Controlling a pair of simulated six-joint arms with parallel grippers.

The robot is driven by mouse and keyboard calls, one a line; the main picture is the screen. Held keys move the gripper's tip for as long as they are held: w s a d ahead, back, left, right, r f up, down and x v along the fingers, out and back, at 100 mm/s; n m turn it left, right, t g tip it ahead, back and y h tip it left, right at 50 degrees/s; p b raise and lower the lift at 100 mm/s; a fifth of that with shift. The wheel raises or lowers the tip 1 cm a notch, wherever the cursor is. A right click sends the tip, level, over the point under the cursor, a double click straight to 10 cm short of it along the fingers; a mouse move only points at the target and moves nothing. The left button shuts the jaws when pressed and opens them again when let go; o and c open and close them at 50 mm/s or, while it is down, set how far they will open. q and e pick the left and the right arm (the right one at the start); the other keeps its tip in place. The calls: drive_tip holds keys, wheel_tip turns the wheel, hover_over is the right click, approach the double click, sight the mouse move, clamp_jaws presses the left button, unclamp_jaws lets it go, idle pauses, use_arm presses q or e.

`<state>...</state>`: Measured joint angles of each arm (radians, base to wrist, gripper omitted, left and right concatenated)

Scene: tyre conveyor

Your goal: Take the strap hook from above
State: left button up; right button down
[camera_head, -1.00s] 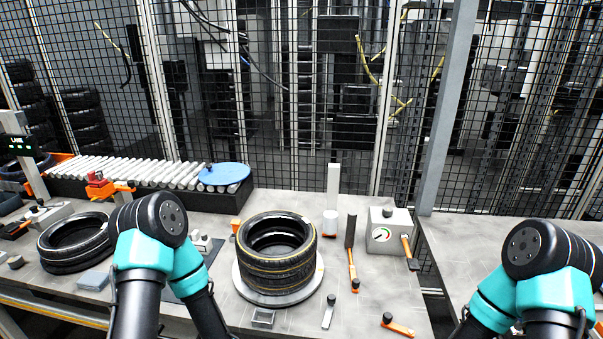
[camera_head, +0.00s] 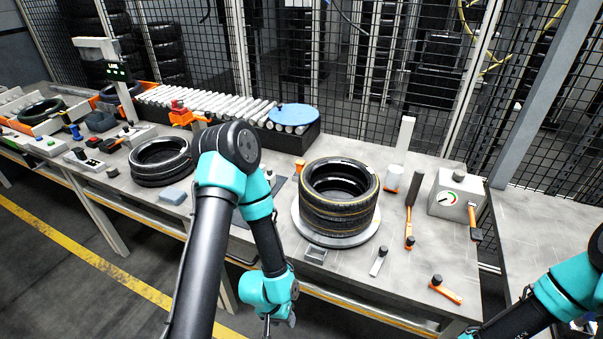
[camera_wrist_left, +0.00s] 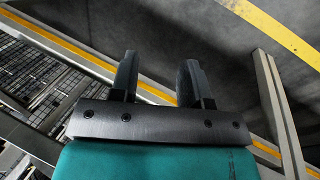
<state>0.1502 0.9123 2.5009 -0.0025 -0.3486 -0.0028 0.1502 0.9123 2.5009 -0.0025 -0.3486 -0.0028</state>
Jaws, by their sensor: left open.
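I cannot tell for certain which item is the strap hook. Several small orange-and-black tools lie on the grey table: one (camera_head: 445,290) near the front right edge, one (camera_head: 409,241) right of the tyre stack. My left gripper (camera_wrist_left: 158,78) is open and empty in the left wrist view, its two dark fingers apart above the floor. In the head view my left arm hangs in front of the table's front edge, with the hand low and only partly visible. My right arm shows at the lower right; its gripper is out of view.
A tyre stack (camera_head: 340,205) stands on a round plate, with another tyre pair (camera_head: 160,160) to the left. A grey box with a gauge (camera_head: 453,196) stands at the back right. A roller conveyor (camera_head: 210,103) runs along the back. The front right tabletop has bare room.

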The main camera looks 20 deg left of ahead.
idle(0.5)
use_arm(q)
drive_tip(key=o, duration=0.4)
